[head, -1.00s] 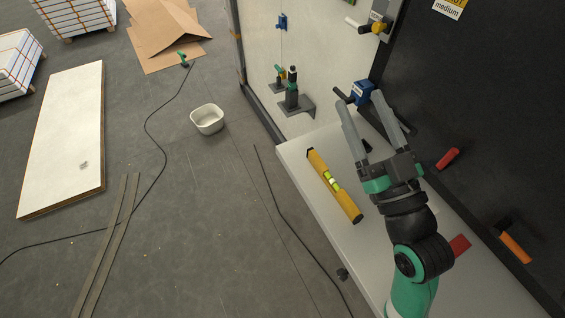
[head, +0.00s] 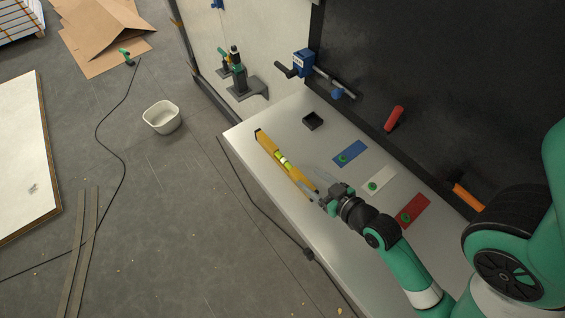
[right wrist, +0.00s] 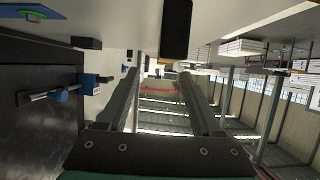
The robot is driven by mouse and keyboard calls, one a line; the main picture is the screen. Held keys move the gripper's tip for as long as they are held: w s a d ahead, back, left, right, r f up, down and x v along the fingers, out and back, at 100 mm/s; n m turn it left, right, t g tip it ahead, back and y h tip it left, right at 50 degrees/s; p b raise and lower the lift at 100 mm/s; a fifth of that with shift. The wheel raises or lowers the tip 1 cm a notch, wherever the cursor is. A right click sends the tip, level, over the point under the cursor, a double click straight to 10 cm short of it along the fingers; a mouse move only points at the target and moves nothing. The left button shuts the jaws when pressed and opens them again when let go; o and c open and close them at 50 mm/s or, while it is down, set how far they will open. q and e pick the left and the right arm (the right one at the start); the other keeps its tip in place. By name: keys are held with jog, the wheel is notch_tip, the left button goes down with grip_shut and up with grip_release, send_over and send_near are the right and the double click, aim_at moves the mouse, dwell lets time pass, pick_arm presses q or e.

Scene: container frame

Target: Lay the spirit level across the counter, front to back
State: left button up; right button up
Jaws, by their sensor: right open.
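The yellow spirit level (head: 270,146) with black ends and a bright vial lies on the pale counter (head: 325,238). It runs roughly along the counter's long left edge, a little slanted. My right gripper (head: 310,183) is low over the counter at the level's lower right end, its fingers partly overlapping that end in the head view. In the right wrist view the fingers of my right gripper (right wrist: 158,85) stand apart with nothing seen gripped. A dark block (right wrist: 176,28) shows beyond them; I cannot tell what it is. My left gripper is out of view.
Blue (head: 349,153), white (head: 377,181) and red (head: 412,210) cards with green pieces lie along the counter's right side, near a small black box (head: 313,121). A dark wall (head: 425,70) bounds that side. A cable (head: 258,210) runs along the left edge.

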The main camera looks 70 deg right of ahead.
aim_at(289, 165)
jog(key=x, duration=0.6)
jog(key=shift+r, duration=0.15)
jog(key=w, duration=0.2)
jog(key=w+d+f+p, duration=0.1)
jog(key=w, duration=0.1)
jog(key=shift+d, duration=0.15)
jog(key=shift+w+d+f, duration=0.2)
jog(key=shift+w+d, duration=0.05)
jog(key=shift+w, duration=0.1)
jog(key=shift+c, duration=0.3)
grip_shut()
jog(key=shift+r, duration=0.1)
